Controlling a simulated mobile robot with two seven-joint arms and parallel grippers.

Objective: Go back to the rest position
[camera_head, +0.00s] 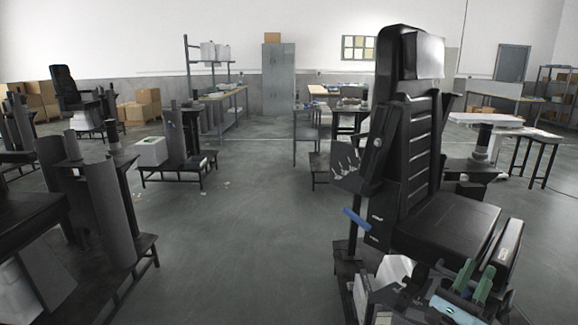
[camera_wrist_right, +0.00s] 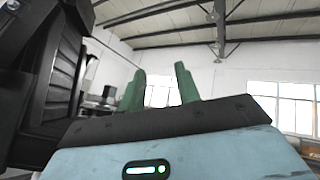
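My right gripper (camera_head: 475,274) is low at the right of the head view, close to the front right of a black high-backed seat (camera_head: 443,225). Its two green fingers stand apart with nothing between them. In the right wrist view the gripper (camera_wrist_right: 160,78) points up toward the wall and ceiling, and the gap between its fingers is empty. The dark seat (camera_wrist_right: 62,75) fills the left of that view. My left gripper does not show in either view.
Dark lift columns (camera_head: 108,205) on a low frame stand at the left. A white box (camera_head: 151,152) sits on a low bench. Brown cartons (camera_head: 142,105) and a grey cabinet (camera_head: 278,79) stand farther back. The grey floor (camera_head: 235,230) in the middle is mostly clear, with small scraps.

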